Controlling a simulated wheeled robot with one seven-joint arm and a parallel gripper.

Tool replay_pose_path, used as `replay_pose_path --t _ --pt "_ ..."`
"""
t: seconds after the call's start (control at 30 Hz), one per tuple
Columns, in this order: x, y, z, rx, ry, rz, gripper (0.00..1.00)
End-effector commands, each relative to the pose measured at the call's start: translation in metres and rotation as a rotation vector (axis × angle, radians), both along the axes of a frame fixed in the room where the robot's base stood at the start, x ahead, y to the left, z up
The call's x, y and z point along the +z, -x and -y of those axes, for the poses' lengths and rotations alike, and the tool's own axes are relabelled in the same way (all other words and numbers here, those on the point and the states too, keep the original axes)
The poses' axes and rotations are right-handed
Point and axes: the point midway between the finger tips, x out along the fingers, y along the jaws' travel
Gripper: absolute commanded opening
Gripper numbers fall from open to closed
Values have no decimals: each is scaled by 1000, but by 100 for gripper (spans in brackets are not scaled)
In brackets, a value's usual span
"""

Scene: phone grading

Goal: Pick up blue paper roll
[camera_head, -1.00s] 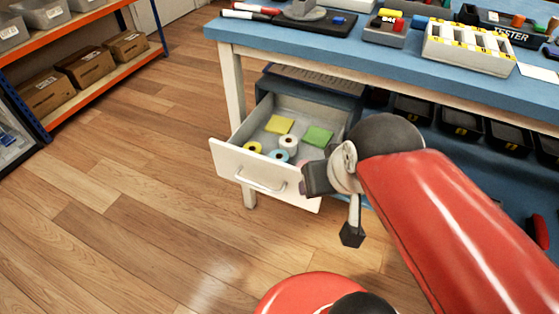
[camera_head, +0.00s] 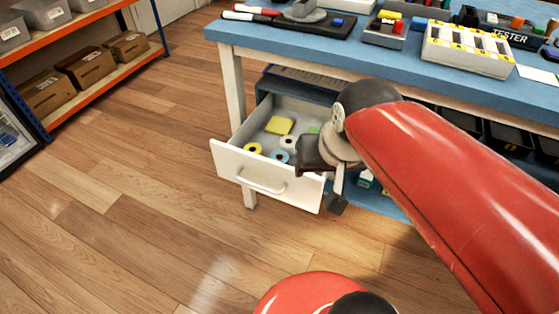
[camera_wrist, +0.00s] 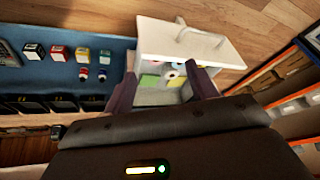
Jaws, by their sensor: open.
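The blue paper roll (camera_head: 282,156) stands in the open white drawer (camera_head: 240,162) under the bench, near the drawer's front. A yellow roll (camera_head: 253,148) is to its left and a white roll (camera_head: 289,142) is just behind it. My gripper (camera_head: 312,158) is above the drawer's right side, just right of the blue roll, and hides that part of the drawer. In the wrist view my open gripper (camera_wrist: 160,77) has its two dark fingers apart, pointing at the drawer, with nothing held. The rolls are small there and the blue one is hard to make out.
A yellow pad (camera_head: 279,126) and a partly hidden green pad (camera_head: 314,130) lie farther back in the drawer. The blue bench top (camera_head: 390,56) with several devices is above. Black bins sit beneath it at right. A shelf (camera_head: 100,66) with boxes stands left; the wood floor between is clear.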

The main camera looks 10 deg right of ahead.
Motion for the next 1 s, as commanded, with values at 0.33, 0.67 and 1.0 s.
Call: replay_pose_path --t 0.33,0.67,1.0 --pt "-30 -120 -19 -360 -139 -263 57" --pt "-97 -192 -38 -650 -119 -401 57" --pt "-131 -201 -40 -697 -111 -414 57"
